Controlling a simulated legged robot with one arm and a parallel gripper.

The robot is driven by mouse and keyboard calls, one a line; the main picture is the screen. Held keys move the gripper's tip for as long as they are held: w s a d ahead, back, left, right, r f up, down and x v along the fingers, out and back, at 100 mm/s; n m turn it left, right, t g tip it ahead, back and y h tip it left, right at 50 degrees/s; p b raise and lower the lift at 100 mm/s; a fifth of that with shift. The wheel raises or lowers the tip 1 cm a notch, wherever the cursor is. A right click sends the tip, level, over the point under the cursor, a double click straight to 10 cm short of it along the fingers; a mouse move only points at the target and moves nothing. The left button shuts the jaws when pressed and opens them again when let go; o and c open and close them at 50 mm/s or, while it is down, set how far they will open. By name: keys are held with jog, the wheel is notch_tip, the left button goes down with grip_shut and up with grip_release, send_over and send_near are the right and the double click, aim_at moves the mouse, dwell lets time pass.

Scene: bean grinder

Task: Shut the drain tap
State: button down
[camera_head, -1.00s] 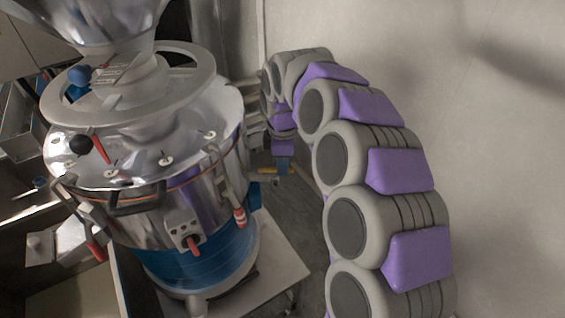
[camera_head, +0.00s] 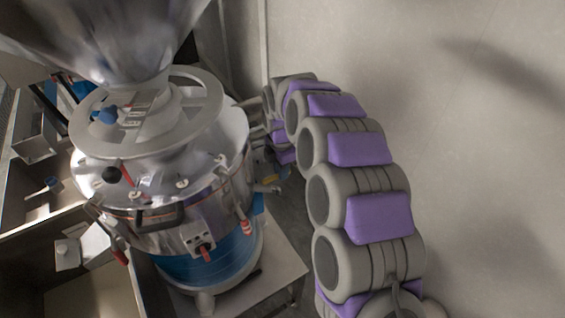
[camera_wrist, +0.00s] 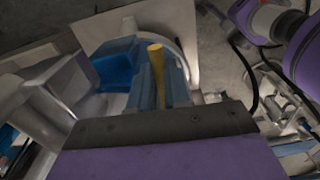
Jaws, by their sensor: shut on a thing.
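The bean grinder (camera_head: 205,272) is a large steel drum with a blue lower band, at the left of the head view. The drain tap's yellow handle (camera_wrist: 156,62) stands between the fingers of my gripper (camera_wrist: 158,72) in the wrist view. My gripper is shut on this handle. The tap's body is hidden behind the fingers and the gripper's dark plate. In the head view my gripper is at the far end of my arm, right of the drum, too small and covered to make out well.
The grinder stands on a pale platform (camera_head: 270,262). A pale wall (camera_head: 480,130) is close on the right of my arm. A red-tipped lever (camera_head: 246,227) and a switch box (camera_head: 198,238) stick out from the drum. Cables (camera_wrist: 258,75) show at the wrist view's right.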

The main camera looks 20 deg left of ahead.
jog(key=shift+w+a+r+n+p, duration=0.1)
jog(key=shift+w+a+n+p, duration=0.35)
jog(key=shift+n, duration=0.7)
jog(key=shift+w+a+f+n+p, duration=0.1)
jog(key=shift+a+n+p, duration=0.6)
jog(key=shift+n, duration=0.5)
jog(key=shift+w+a+r+n+p, duration=0.1)
jog(key=shift+w+a+n+p, duration=0.25)
jog(key=shift+n+p, duration=0.55)
jog(key=shift+a+n, duration=0.1)
jog(key=shift+n, duration=0.35)
jog(key=c, duration=1.1)
grip_release()
jog(key=shift+a, duration=0.1)
jog(key=shift+s, duration=0.1)
notch_tip(320, 180, up, 17)
